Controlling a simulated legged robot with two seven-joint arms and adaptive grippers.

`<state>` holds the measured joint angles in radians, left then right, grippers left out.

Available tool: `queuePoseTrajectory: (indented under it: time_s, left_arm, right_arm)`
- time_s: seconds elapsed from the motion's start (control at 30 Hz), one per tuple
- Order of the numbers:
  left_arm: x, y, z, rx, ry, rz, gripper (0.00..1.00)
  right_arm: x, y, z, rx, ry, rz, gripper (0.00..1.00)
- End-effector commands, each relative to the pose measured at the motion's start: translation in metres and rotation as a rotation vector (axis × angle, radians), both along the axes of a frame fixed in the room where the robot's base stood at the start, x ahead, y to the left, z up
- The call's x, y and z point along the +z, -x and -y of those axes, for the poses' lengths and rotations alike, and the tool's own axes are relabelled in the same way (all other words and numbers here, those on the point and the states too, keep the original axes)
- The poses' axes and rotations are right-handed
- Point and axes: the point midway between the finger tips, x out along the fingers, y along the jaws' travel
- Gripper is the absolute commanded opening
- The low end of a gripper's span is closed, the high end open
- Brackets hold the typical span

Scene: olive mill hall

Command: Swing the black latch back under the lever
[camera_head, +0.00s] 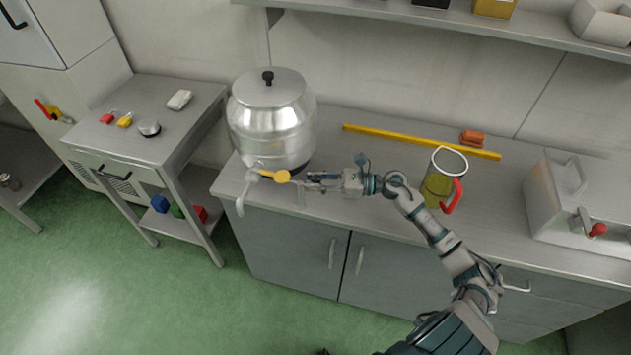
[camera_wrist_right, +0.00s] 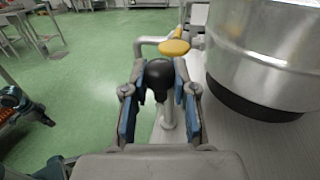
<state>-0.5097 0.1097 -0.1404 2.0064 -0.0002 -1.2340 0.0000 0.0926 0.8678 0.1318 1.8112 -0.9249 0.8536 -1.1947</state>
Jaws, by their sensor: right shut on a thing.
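The steel drum (camera_head: 270,130) stands at the left end of the counter, and its side also shows in the wrist view (camera_wrist_right: 262,50). A tap with a yellow lever (camera_head: 282,176) sticks out low on its front; the yellow disc (camera_wrist_right: 174,48) lies just beyond my fingers in the wrist view. My right gripper (camera_head: 312,180) is shut on the rounded black latch (camera_wrist_right: 158,75), with a blue-padded finger on each side. A pale post (camera_wrist_right: 167,125) stands below the latch. The latch is hard to make out in the head view. My left gripper is not in view.
On the counter (camera_head: 330,150) lie a yellow bar (camera_head: 420,141) and a brown block (camera_head: 472,138). A jug with a red handle (camera_head: 440,180) stands close by my right forearm. A steel box (camera_head: 570,195) is at the right. A side table (camera_head: 150,95) stands left.

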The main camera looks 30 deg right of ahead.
Motion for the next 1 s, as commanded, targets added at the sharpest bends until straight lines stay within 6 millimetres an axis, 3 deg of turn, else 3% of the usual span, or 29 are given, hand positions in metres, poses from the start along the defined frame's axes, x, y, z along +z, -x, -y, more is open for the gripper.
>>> queuePoseTrajectory:
  time_s: [0.03,0.1,0.13,0.47,0.8,1.0]
  left_arm:
    - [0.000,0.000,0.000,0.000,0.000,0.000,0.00]
    - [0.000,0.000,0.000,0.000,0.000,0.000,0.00]
    - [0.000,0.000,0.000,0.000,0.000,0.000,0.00]
    - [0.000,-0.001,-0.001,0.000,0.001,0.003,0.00]
    - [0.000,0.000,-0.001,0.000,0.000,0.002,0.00]
    - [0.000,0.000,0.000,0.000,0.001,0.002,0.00]
  right_arm:
    - [0.002,-0.001,0.002,-0.008,0.000,0.004,0.31]
    - [0.002,-0.001,0.002,-0.008,0.000,0.004,0.49]
    - [0.002,-0.001,0.002,-0.007,0.000,0.004,0.53]
    - [0.001,0.001,0.003,-0.005,0.001,0.001,0.53]
    - [-0.002,0.032,0.048,-0.008,-0.001,-0.001,0.53]
    - [-0.001,0.043,0.062,-0.006,-0.002,0.001,0.53]
